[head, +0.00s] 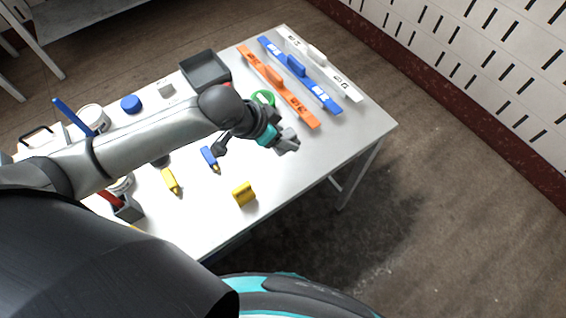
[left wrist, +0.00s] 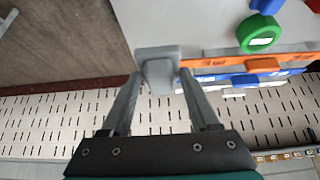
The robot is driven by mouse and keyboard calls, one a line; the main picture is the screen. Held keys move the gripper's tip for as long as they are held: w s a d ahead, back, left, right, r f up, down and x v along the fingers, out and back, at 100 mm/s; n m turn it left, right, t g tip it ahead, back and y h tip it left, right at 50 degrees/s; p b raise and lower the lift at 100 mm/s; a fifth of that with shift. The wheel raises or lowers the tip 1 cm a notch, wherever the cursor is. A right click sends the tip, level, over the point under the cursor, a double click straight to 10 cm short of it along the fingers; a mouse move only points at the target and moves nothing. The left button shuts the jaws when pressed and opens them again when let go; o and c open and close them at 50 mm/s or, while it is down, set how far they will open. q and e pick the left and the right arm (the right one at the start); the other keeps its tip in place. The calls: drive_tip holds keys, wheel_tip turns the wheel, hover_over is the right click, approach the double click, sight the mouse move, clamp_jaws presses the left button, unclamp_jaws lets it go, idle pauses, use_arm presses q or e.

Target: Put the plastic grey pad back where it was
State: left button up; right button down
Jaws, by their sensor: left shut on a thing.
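The grey plastic pad (left wrist: 158,54) is a block with a rounded grip, seen between the fingertips in the left wrist view. My left gripper (left wrist: 161,80) is shut on it. My right gripper is not in view.
Orange (head: 283,88), blue (head: 318,92) and white (head: 335,76) strips with grips lie at the back right. A dark grey tray (head: 204,70) and small grey block (head: 165,89) lie further left. The table's right end is clear.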

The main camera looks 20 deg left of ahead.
use_arm(q)
drive_tip(key=b, duration=0.2)
hover_over(289, 166)
drive_tip(key=s+a, duration=0.1)
drive_tip(key=s, duration=0.1)
wheel_tip(289, 166, down, 8)
drive_tip(key=shift+w+a+f, duration=0.1)
drive_tip(key=shift+w+f, duration=0.05)
drive_tip(key=shift+f, duration=0.1)
drive_tip(key=shift+f+b, duration=0.4)
drive_tip(key=shift+f, duration=1.75)
drive_tip(key=shift+f, duration=0.15)
drive_tip(key=o, duration=1.2)
drive_tip(key=shift+a+r, duration=0.1)
drive_tip(key=shift+r, duration=0.25)
drive_tip(key=p+v, duration=0.3)
drive_tip(key=v, duration=0.8)
drive_tip(key=shift+s+a+r, duration=0.1)
drive_tip(key=shift+s+r, duration=0.15)
drive_tip(key=shift+s, duration=0.1)
